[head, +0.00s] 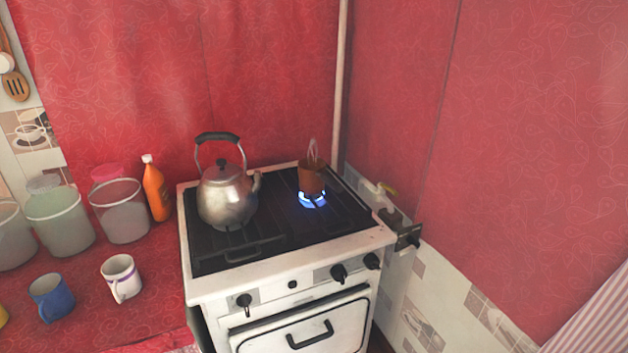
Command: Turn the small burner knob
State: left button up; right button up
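A white gas stove (262,285) with a black hob top stands in the middle of the head view. Its front panel has black knobs: one at the left (244,301), one right of centre (339,273) and one near the right corner (372,261). A smaller black knob or button (292,284) sits between them. I cannot tell for certain which is the small burner knob. A blue flame (313,199) burns on the back right burner under a small copper-brown pot (312,178). Neither of my grippers is in view.
A metal kettle (228,197) stands on the left of the hob. An orange bottle (156,190), clear containers (120,212), a white mug (122,278) and a blue mug (52,297) stand on the red counter left of the stove. A black oven handle (310,335) juts out below the knobs.

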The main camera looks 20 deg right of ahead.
aim_at(371, 261)
jog(key=k+l, duration=1.15)
jog(key=k, duration=0.05)
